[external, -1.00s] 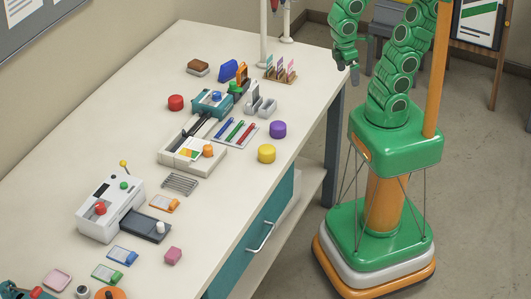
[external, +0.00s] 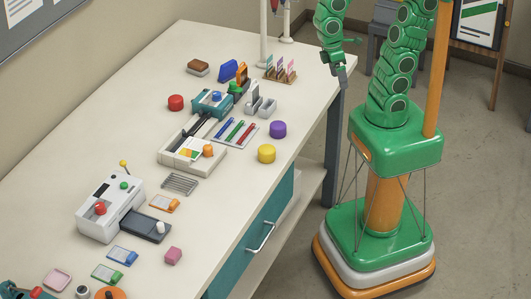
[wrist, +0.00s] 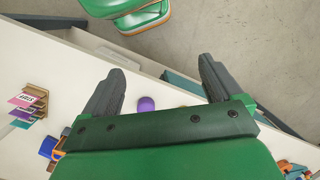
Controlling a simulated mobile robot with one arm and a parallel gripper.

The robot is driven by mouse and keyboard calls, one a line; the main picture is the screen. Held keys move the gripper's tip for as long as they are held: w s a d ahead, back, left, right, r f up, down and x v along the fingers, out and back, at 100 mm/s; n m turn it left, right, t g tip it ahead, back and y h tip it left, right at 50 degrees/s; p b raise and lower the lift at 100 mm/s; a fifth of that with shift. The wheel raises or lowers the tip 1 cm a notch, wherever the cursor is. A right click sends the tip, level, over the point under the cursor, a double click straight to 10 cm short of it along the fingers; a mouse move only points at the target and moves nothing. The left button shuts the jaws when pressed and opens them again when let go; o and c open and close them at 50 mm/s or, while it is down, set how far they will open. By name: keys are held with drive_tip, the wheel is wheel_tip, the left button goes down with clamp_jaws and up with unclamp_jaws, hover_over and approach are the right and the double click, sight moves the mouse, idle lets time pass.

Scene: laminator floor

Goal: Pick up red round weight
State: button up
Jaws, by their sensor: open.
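The red round weight (external: 176,102) stands upright on the white table, left of the small teal machine (external: 213,102). My gripper (external: 341,76) is at the table's right edge in the external view, well to the right of the red weight. In the wrist view my gripper (wrist: 162,70) is open, its two dark fingers spread apart with nothing between them. The wrist view does not show the red weight.
A purple round weight (external: 278,129) and a yellow one (external: 266,153) stand near the table's right edge. The purple one also shows in the wrist view (wrist: 146,103). A card rack (external: 281,74) and a white post (external: 264,35) stand at the back.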

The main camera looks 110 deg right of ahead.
drive_tip(key=w+r+m+y, duration=0.1)
drive_tip(key=w+m+y, duration=0.45)
drive_tip(key=w, duration=1.35)
drive_tip(key=w+d+f+m+t+y, duration=0.1)
drive_tip(key=w+d+m+y, duration=0.2)
drive_tip(key=w, duration=0.5)
drive_tip(key=w+d+f+m+t, duration=0.2)
drive_tip(key=w+d+m, duration=0.1)
drive_tip(key=w+d, duration=0.3)
drive_tip(key=m+t, duration=0.8)
drive_tip(key=m, duration=0.5)
approach(173, 108)
drive_tip(key=shift+x, duration=3.45)
drive_tip(key=shift+d+y, duration=0.1)
drive_tip(key=shift+y, duration=0.15)
drive_tip(key=c, duration=1.3)
